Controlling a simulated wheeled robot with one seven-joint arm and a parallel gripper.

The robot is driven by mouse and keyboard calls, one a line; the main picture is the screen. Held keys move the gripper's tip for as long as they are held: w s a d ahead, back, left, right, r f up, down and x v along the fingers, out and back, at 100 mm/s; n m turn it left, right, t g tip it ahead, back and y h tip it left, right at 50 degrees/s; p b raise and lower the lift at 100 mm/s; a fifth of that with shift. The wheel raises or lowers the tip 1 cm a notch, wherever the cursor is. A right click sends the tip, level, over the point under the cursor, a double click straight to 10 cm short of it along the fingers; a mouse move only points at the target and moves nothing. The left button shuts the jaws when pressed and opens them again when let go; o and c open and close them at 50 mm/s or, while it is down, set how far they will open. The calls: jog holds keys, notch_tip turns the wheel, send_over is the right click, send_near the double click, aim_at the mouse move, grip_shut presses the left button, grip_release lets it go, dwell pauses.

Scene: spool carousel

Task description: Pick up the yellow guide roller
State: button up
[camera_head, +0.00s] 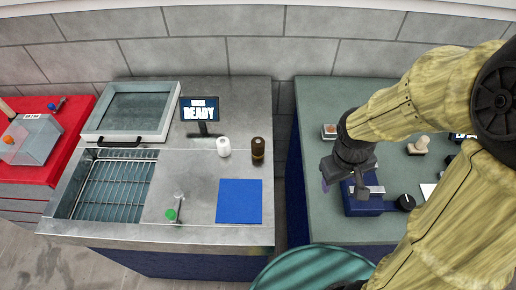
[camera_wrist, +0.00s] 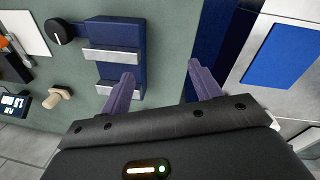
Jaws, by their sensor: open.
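I cannot make out a yellow guide roller in either view. My gripper (camera_head: 338,184) is above the left part of the green-grey counter (camera_head: 310,120), close to a dark blue device with silver bars (camera_head: 362,204). In the wrist view its two purple fingers (camera_wrist: 160,78) are spread apart with nothing between them. The blue device (camera_wrist: 115,36) lies beyond the left finger there, and I cannot tell whether they touch. My arm hides much of the right counter in the head view.
A steel bench (camera_head: 190,232) stands left, across a narrow gap. It carries a blue mat (camera_head: 239,201), white cylinder (camera_head: 223,146), brown cylinder (camera_head: 258,149), "READY" screen (camera_head: 200,109) and open-lidded basin (camera_head: 112,185). A wooden-handled stamp (camera_head: 419,145) and black knob (camera_head: 405,202) are right of my gripper.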

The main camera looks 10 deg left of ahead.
jog(key=a+f+n+h+b, duration=0.1)
jog(key=a+f+n+h, duration=0.2)
jog(key=a+n, duration=0.5)
jog(key=n+t+b, duration=0.3)
jog(key=n+t, duration=0.9)
jog(key=n, duration=0.6)
send_near(255, 148)
jog(key=a+v, duration=0.1)
jog(key=v, duration=0.4)
jog(key=shift+d, duration=0.15)
jog(key=shift+w, duration=0.15)
jog(key=x, duration=0.4)
jog(key=p+x, duration=0.1)
jog(key=x, duration=0.2)
jog(key=p+x, duration=0.1)
jog(key=x, duration=0.3)
jog(key=shift+w+d+f, duration=0.1)
jog(key=shift+w+d, duration=0.1)
jog(key=shift+d, duration=0.2)
jog(key=shift+w+f, duration=0.1)
jog(key=shift+w, duration=0.05)
